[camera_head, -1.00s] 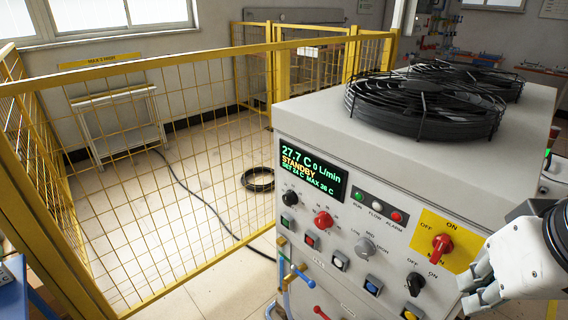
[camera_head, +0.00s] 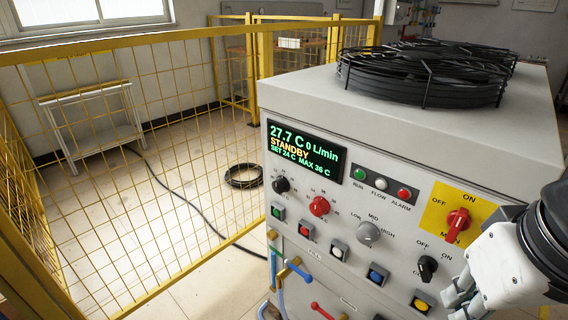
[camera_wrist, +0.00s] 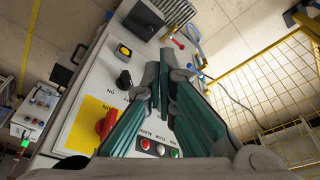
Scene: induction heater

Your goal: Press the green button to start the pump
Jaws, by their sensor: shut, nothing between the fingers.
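The green button (camera_head: 278,211) is a small square button at the left end of the lower row on the grey machine's front panel, under the black knob. My gripper (camera_head: 456,298) is at the lower right in the head view, by the panel's right part, well to the right of the green button. It is shut and empty. In the wrist view my gripper (camera_wrist: 165,78) covers the middle of the panel, and I cannot make out the green button there. The display (camera_head: 305,150) reads 27.7 C, 0 L/min and STANDBY.
Other controls include the red button (camera_head: 306,229), white button (camera_head: 339,249), blue button (camera_head: 377,274), yellow button (camera_head: 422,302) and red main switch (camera_head: 457,225). Pipes with a blue handle (camera_head: 300,272) stick out below. A yellow mesh fence (camera_head: 130,165) stands to the left.

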